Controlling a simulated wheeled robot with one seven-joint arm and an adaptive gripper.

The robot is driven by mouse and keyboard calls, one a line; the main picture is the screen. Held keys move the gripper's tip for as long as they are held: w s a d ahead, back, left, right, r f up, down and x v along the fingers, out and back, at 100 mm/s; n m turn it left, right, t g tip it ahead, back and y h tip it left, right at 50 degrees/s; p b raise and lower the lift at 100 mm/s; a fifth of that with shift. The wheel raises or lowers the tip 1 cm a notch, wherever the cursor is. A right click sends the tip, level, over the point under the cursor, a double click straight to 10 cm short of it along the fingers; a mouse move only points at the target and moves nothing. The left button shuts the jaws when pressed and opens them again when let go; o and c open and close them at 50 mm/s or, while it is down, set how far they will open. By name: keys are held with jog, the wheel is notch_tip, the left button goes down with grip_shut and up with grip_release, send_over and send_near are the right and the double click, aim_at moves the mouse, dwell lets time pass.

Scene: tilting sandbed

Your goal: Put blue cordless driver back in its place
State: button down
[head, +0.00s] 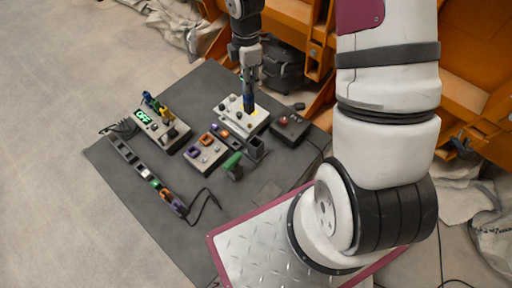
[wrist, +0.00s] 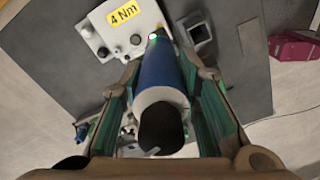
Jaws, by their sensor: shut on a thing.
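The blue cordless driver (head: 249,103) is held upright in my gripper (head: 250,82), above or at the light grey panel (head: 228,107) with the yellow label. In the wrist view the driver's blue body (wrist: 158,70) points away from the camera, its pale collar and dark end nearest. My gripper (wrist: 163,80) is shut on it, one finger on each side. The driver's far tip is hidden, so I cannot tell whether it touches the panel. A dark square holder (head: 255,148) stands just in front of the panel; its opening (wrist: 198,32) looks empty.
A green-handled tool (head: 232,163) stands beside the holder. A box with a red button (head: 288,123) is right of the panel. A box with a green display (head: 160,130) and a power strip (head: 145,172) lie left. Orange machinery stands behind.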

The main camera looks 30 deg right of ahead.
dwell(0.3)
jog(key=s+a+p, duration=0.1)
jog(key=s, duration=0.7)
jog(key=shift+s+a+p, duration=0.2)
jog(key=shift+a+p, duration=0.1)
jog(key=shift+f, duration=2.15)
notch_tip(320, 180, down, 8)
jog(key=b, duration=0.1)
jog(key=shift+r, duration=0.25)
dwell(3.1)
jog(key=c, duration=1.1)
grip_release()
jog(key=shift+o, duration=0.5)
jog(key=o, duration=0.4)
jog(key=shift+c, duration=0.2)
